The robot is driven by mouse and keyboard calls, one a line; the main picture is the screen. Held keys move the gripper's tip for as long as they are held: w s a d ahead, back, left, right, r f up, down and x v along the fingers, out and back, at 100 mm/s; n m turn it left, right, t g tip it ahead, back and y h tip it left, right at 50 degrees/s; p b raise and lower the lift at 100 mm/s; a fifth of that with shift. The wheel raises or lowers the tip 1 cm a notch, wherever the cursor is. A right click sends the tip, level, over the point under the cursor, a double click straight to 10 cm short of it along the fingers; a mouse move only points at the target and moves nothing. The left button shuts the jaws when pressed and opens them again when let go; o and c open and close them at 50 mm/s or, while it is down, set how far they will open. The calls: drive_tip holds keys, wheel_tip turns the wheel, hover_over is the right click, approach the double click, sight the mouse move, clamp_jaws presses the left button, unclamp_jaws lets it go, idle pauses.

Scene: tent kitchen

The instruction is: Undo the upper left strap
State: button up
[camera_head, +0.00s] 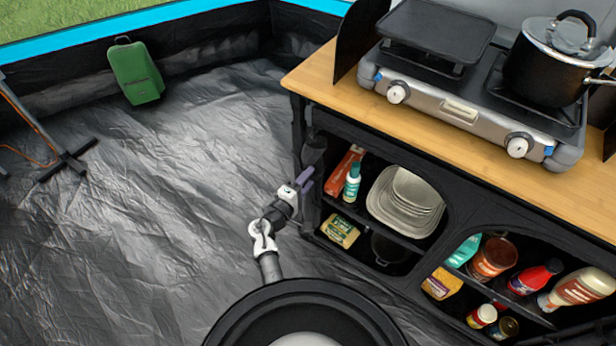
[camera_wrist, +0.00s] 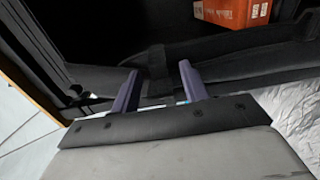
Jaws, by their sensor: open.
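A dark strap (camera_wrist: 156,73) lies across a black fabric roll (camera_wrist: 225,68) in the wrist view, just beyond and between my fingertips. The strap's fastening is too dark to make out. In the head view the unit's left end shows a black fabric bulge (camera_head: 314,149) beside the left post; I cannot pick out the strap there. My gripper (camera_wrist: 158,80) has two purple fingers, open and apart, with nothing seen held between them. In the head view my gripper (camera_head: 305,180) is at the unit's left front edge, below that bulge.
The black cabinet holds a red-orange box (camera_head: 345,170), a green-white bottle (camera_head: 352,183) and stacked plates (camera_head: 405,200). Above is a wooden counter (camera_head: 325,85) with a stove (camera_head: 470,105) and a pot (camera_head: 545,70).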

drive_tip(key=shift+w+d, duration=0.25)
drive_tip(key=shift+w, duration=0.05)
drive_tip(key=shift+c, duration=0.4)
clamp_jaws()
drive_tip(key=shift+a, duration=0.15)
